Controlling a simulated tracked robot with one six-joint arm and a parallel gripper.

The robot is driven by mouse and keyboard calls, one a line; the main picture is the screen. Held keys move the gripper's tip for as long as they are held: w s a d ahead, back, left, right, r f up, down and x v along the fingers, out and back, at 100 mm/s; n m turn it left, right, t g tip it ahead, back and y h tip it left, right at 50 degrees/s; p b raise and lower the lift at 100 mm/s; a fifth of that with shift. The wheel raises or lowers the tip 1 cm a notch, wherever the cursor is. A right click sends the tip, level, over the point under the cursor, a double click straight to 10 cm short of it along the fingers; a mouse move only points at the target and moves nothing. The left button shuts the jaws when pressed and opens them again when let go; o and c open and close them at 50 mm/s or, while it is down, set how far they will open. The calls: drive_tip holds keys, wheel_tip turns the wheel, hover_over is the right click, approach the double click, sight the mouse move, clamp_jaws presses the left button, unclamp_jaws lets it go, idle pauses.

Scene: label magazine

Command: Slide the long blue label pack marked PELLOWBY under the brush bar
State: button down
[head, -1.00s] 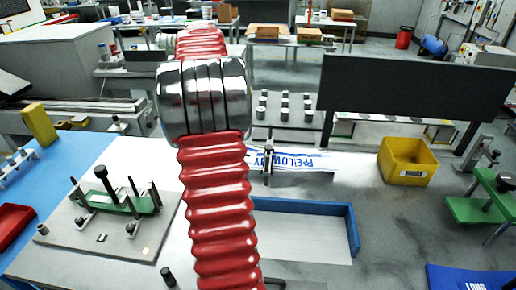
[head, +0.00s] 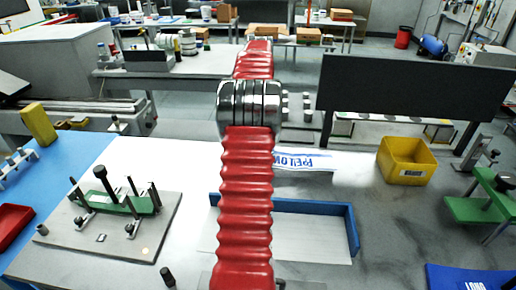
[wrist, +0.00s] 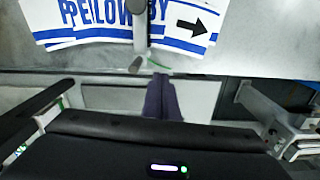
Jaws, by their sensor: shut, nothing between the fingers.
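The long white label pack (head: 312,161) with blue PELLOWBY lettering lies flat near the far edge of the table in the head view, its left part hidden by my arm. In the wrist view the pack (wrist: 95,20) fills the top left, with a black arrow at its right end. A thin upright metal piece (wrist: 140,25) stands in front of its lettering. My gripper (wrist: 159,80) shows in the wrist view as two dark fingers, shut and empty, apart from the pack in the picture. I cannot tell which part is the brush bar.
A blue-edged tray (head: 352,228) lies nearer than the pack. A yellow bin (head: 406,160) stands to the right, and a grey plate with a green fixture (head: 120,205) to the left. A large dark panel (head: 415,92) rises behind.

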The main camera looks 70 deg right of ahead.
drive_tip(key=shift+f, duration=0.1)
drive_tip(key=f, duration=0.9)
drive_tip(key=shift+a+f, duration=0.35)
drive_tip(key=shift+a, duration=0.05)
drive_tip(key=shift+s+a, duration=0.15)
drive_tip(key=shift+a, duration=0.65)
drive_tip(key=shift+s+a, duration=0.1)
drive_tip(key=shift+a, duration=0.7)
drive_tip(key=shift+s+a, duration=0.1)
drive_tip(key=shift+a, duration=0.75)
wheel_tip(320, 180, up, 14)
drive_tip(key=shift+f, duration=0.15)
drive_tip(key=shift+s, duration=0.1)
